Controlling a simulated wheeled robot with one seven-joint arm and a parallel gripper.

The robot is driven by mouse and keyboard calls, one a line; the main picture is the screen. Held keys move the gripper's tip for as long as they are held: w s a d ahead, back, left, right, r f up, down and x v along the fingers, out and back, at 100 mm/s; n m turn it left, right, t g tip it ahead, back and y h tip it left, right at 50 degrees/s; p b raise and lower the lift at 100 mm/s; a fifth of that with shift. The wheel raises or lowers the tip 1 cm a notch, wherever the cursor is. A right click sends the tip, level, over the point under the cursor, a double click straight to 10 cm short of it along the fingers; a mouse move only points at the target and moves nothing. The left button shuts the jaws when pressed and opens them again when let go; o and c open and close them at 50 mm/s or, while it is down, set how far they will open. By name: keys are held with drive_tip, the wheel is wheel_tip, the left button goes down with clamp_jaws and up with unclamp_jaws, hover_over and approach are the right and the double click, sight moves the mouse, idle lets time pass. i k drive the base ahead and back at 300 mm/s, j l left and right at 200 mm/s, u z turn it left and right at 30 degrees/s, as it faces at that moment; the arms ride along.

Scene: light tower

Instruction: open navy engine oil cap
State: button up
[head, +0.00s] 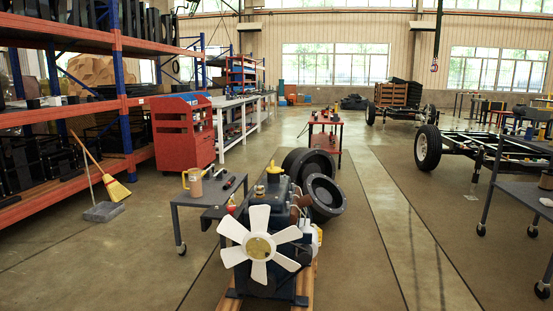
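A navy engine (279,187) stands on the floor at the bottom middle of the head view, on wooden beams (307,285). A large white fan (261,216) with a yellowish hub covers much of its front. A small yellow cap-like part (273,169) stands upright on top of the engine; it looks seated, but is too small to tell for sure whether it is the oil cap. My gripper is not in view.
A grey cart (190,197) with a beige jug (194,182) stands close left of the engine. A red cabinet (181,135) and shelves line the left. Open floor (400,240) lies to the right, before a grey cart (524,197).

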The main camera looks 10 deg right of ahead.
sight(272, 169)
drive_tip(key=i+l, duration=0.25)
drive_tip(key=l, duration=0.15)
drive_tip(key=i+l+u, duration=0.1)
drive_tip(key=i+l, duration=0.45)
drive_tip(key=l, duration=0.2)
drive_tip(key=i+l, duration=0.25)
drive_tip(key=l, duration=0.15)
drive_tip(key=i+l+u, duration=0.1)
drive_tip(key=i+l, duration=0.15)
drive_tip(key=l, duration=0.2)
drive_tip(key=i+l, duration=0.25)
drive_tip(key=l, duration=0.15)
